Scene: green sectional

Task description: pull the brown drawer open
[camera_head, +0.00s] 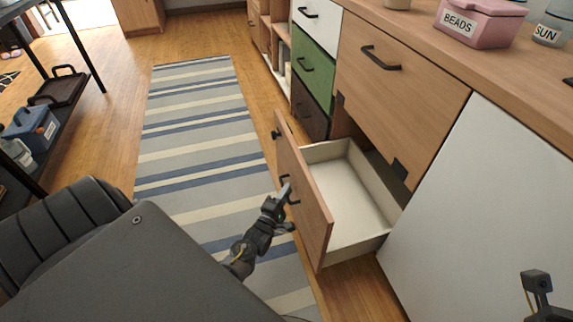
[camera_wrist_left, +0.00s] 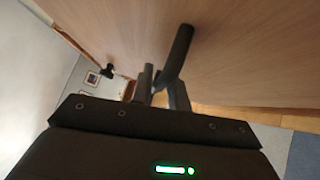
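A wood-brown drawer (camera_head: 303,190) at the base of the cabinet stands far out, its pale, empty-looking inside (camera_head: 345,190) showing. My left gripper (camera_head: 284,196) is at the dark handle on its front. In the left wrist view the fingers (camera_wrist_left: 162,88) are close together, with the handle (camera_wrist_left: 178,52) between them against the wood front. They appear shut on it, though the contact is partly hidden. A separate dark-brown drawer (camera_head: 309,108) under the green one is closed. Part of my right arm's end (camera_head: 537,284) shows at the bottom right; its fingers are not clear.
Closed white (camera_head: 318,14) and green (camera_head: 312,66) drawers and a large wood front (camera_head: 385,75) are above. The counter (camera_head: 420,20) holds a pink BEADS box (camera_head: 480,22). A striped rug (camera_head: 200,130) lies clear in front. A black shelf with boxes stands at left.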

